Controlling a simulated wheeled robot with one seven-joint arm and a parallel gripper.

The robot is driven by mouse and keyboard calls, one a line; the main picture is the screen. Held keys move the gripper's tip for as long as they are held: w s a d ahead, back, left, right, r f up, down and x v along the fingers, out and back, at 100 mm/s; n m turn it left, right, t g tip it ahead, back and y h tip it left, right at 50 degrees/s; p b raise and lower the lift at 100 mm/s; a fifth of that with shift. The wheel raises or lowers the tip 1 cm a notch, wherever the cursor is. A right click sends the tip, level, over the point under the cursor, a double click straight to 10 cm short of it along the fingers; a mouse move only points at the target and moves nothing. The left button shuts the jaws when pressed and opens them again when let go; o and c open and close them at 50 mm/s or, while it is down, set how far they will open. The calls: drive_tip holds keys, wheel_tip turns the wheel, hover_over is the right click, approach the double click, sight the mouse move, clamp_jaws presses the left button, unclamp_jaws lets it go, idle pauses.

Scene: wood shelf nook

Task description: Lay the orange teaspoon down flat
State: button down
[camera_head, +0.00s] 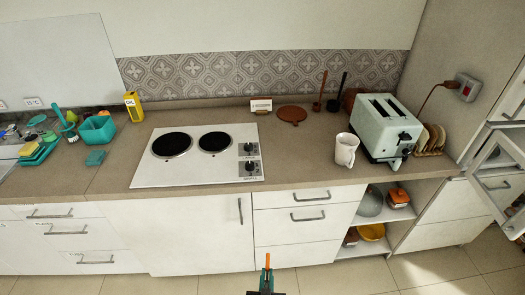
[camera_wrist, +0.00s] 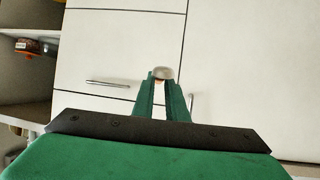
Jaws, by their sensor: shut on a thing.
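My gripper (camera_head: 266,275) is at the bottom middle of the head view, in front of the lower cabinet fronts and low in the picture. It is shut on the orange teaspoon (camera_head: 267,261), whose narrow orange end sticks up above the fingers. In the wrist view, the green fingers (camera_wrist: 161,88) pinch the teaspoon, seen end-on as a pale rounded tip (camera_wrist: 162,73) with a little orange below it. The rest of the teaspoon is hidden by the fingers. It looks upright rather than flat.
The counter (camera_head: 300,175) has bare room right of the white hob (camera_head: 197,155). A white mug (camera_head: 346,150), a toaster (camera_head: 386,130) and a toast rack (camera_head: 431,138) stand at the right. Teal containers (camera_head: 97,129) stand at the left. An open door (camera_head: 497,180) juts out at right.

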drive_tip(key=shift+w+a+f+n+y, duration=0.1)
drive_tip(key=shift+a+f+n+y, duration=0.1)
drive_tip(key=shift+a+f, duration=0.35)
drive_tip(key=shift+w+a+f+n+y, duration=0.1)
drive_tip(key=shift+a+f+n+y, duration=0.15)
drive_tip(key=shift+f, duration=0.45)
drive_tip(key=shift+w+r, duration=0.1)
